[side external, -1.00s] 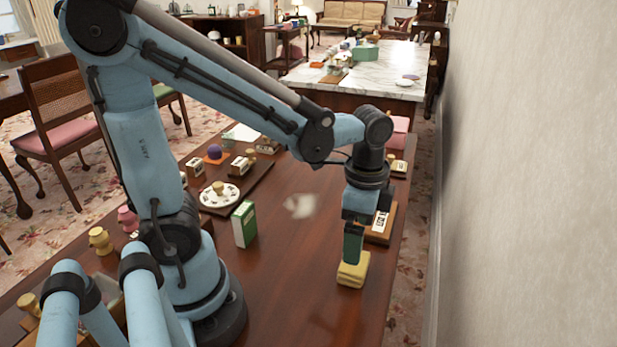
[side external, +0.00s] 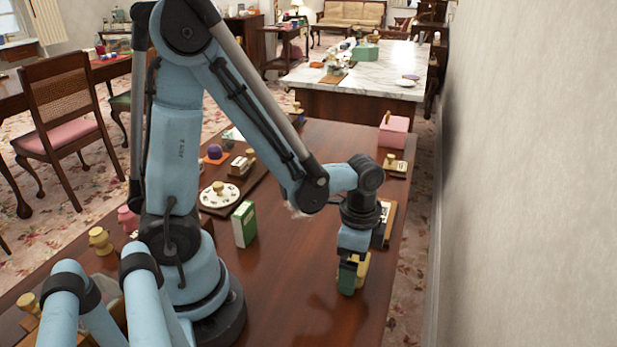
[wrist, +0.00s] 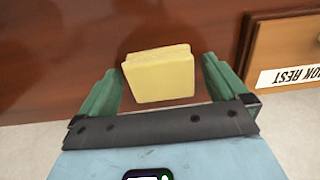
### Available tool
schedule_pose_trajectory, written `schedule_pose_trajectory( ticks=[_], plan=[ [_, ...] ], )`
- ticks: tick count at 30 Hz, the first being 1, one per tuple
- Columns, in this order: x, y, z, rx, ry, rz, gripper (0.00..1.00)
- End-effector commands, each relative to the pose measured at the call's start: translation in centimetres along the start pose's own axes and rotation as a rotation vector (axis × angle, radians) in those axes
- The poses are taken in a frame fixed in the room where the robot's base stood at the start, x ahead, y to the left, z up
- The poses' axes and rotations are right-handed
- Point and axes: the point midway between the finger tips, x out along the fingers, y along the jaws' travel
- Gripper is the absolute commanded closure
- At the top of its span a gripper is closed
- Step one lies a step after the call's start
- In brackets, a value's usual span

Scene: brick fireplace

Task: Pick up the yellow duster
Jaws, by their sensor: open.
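The yellow duster (side external: 363,268) is a small yellow block near the right edge of the dark wooden table. My gripper (side external: 350,284) is down low at it, and a green finger covers part of the duster in the side view. In the wrist view the duster (wrist: 158,75) lies between the two green fingers of my gripper (wrist: 160,68). The fingers are open. The left finger is close to the duster's left side, and a wider gap shows at the right. Whether either finger touches it is unclear.
A wall (side external: 530,180) rises at the right.

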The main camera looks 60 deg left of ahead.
Motion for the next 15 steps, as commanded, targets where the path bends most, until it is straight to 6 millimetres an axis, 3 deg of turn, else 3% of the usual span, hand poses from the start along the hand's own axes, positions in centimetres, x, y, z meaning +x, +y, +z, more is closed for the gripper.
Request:
schedule_pose_trajectory(
  ticks=[9,15],
  plan=[
    [0.23,-0.01,0.01,0.0,0.0,0.0,0.02],
    [0.22,-0.01,0.01,0.0,0.0,0.0,0.32]
  ],
)
